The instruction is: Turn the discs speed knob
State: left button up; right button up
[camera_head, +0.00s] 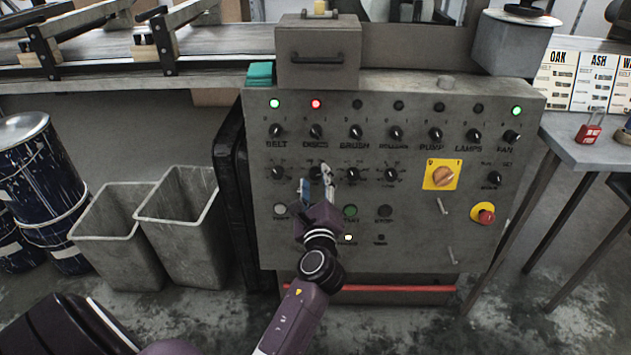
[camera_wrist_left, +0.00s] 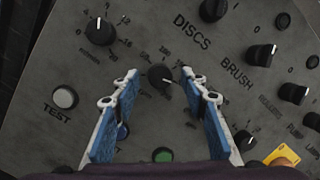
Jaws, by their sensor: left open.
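The discs speed knob (camera_wrist_left: 160,76) is a small black dial with a pale pointer mark, inside a printed scale on the grey control panel (camera_head: 400,235). It is in the lower knob row, below the DISCS switch (camera_head: 316,131). My left gripper (camera_head: 318,183) is in front of the panel at this knob and partly covers it in the head view. In the left wrist view the blue-padded fingers are open, with the knob showing between their tips. I see no finger touching it; the exact depth is unclear. My right gripper is out of view.
Beside it are the belt knob (camera_wrist_left: 100,31), the white TEST button (camera_wrist_left: 64,97) and a green button (camera_wrist_left: 163,155). The panel also has a yellow rotary switch (camera_head: 442,175) and a red stop button (camera_head: 484,213). Grey bins (camera_head: 185,245) stand left.

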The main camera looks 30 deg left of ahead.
pick_arm(q)
jog(key=v, duration=0.7)
jog(key=shift+s, duration=0.15)
jog(key=shift+d, duration=0.15)
